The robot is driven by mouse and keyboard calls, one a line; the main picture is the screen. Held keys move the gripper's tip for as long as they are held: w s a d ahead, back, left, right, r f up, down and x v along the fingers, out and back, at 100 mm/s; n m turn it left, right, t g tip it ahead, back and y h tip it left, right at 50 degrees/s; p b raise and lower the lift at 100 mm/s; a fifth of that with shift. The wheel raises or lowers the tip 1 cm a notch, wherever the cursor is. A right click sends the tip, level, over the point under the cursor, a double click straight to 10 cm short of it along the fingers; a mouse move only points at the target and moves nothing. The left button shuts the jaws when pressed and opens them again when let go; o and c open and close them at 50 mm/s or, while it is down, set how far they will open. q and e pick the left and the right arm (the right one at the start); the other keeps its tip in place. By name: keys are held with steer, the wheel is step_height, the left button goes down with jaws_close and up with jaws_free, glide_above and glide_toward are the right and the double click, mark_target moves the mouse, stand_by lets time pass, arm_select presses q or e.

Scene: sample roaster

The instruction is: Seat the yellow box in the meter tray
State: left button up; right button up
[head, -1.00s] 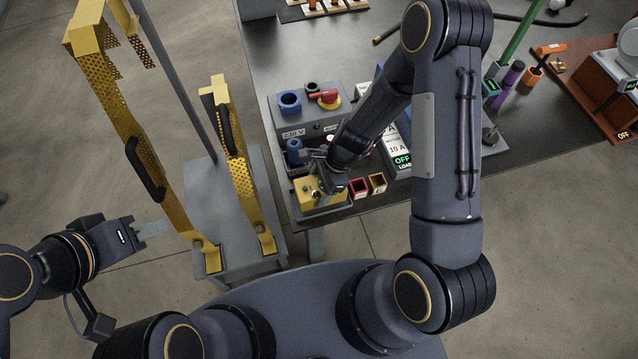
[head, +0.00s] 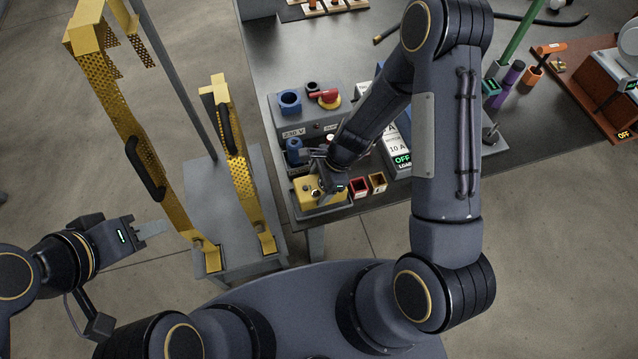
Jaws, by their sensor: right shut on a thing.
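The yellow box (head: 304,190), with dark round sockets on top, is at the near left edge of the bench. It is in or just over the grey meter tray (head: 322,211), whose near rim shows below it. I cannot tell whether it sits fully down. My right gripper (head: 321,188) reaches down from the upper right and is shut on the box; its wrist hides part of the top. My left gripper (head: 153,230) is away from the bench at the left, empty; whether its fingers are apart is unclear.
A blue knob part (head: 294,150) stands just behind the box. A grey unit with a red switch (head: 325,98) is behind. Yellow perforated guards (head: 237,160) stand on a grey stand at left.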

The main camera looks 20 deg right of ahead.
steer(key=shift+f, duration=0.15)
steer(key=shift+f+b, duration=1)
steer(key=o, duration=1.4)
steer(key=p+v, duration=0.1)
steer(key=v, duration=0.7)
